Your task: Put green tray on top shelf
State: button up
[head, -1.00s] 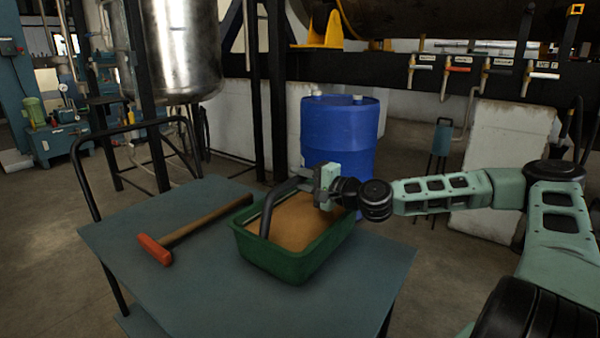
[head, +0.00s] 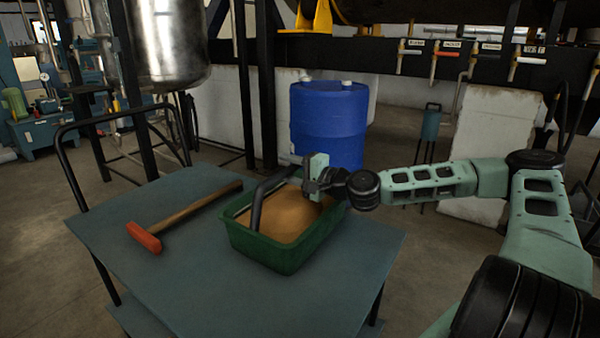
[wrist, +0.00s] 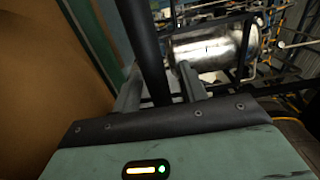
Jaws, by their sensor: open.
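The green tray (head: 283,256) sits on the top of a grey-blue cart (head: 190,285), filled with brown material (head: 285,216). A dark bar-like handle (head: 258,205) rises from the tray and arches over it. My gripper (head: 308,184) is at the right end of this handle, over the tray. In the wrist view the two fingers of my gripper (wrist: 160,80) stand apart with the dark bar (wrist: 142,45) between them. Whether the fingers touch the bar cannot be told. The tray's wall also shows in the wrist view (wrist: 90,30). No shelf is clearly identifiable.
A hammer (head: 185,216) with a red head lies on the cart left of the tray. A black cart handle (head: 120,122) rises at the far left. A blue barrel (head: 328,125) stands behind the cart. Several pipe valves line a beam (head: 450,58). The cart's front is clear.

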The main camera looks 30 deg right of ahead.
jog(key=v, duration=1.2)
jog(key=shift+p, duration=0.3)
